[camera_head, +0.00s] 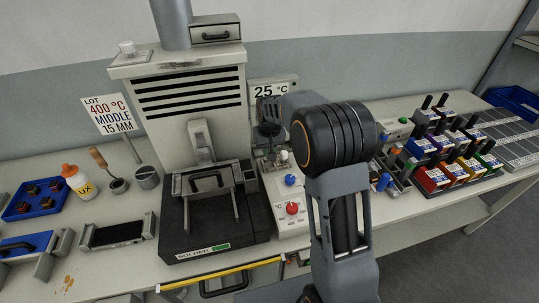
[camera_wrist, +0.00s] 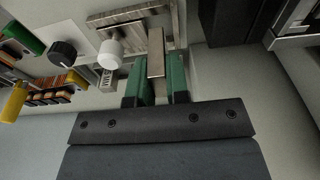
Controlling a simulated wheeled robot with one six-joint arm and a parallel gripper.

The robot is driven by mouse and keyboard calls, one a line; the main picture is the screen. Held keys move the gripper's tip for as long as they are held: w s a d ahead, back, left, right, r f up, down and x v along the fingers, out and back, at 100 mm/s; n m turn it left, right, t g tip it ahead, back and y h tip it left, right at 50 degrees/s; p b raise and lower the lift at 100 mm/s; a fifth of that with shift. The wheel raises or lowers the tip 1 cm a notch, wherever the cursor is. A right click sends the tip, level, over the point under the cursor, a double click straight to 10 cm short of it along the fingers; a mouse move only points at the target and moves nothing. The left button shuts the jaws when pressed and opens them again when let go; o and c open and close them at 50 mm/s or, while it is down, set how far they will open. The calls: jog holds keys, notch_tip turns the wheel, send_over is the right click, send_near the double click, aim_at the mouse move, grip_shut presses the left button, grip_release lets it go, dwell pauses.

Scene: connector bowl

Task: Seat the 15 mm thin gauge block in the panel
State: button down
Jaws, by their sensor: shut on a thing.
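My gripper (camera_wrist: 157,84) has green fingertips shut on a thin, flat, brownish metal gauge block (camera_wrist: 156,52) in the wrist view. The block's far end reaches up beside a grey metal bracket (camera_wrist: 135,14) on a pale panel (camera_wrist: 84,30). I cannot tell whether the end touches the bracket or sits in a slot. In the head view my gripper (camera_head: 268,130) is at the narrow panel (camera_head: 293,221) right of the solder machine, below the 25 °C display (camera_head: 264,91). The block cannot be made out there.
A white knob (camera_wrist: 110,54) and a black knob (camera_wrist: 63,53) stand left of the fingers. The solder machine (camera_head: 205,215) is close left; coloured boxes (camera_head: 433,178) stand right.

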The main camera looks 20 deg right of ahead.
jog(key=shift+w+f, duration=0.15)
jog(key=shift+f, duration=0.75)
jog(key=shift+w+f, duration=0.1)
jog(key=shift+f, duration=0.8)
jog(key=shift+f, duration=0.25)
jog(key=c, duration=1.1)
grip_release()
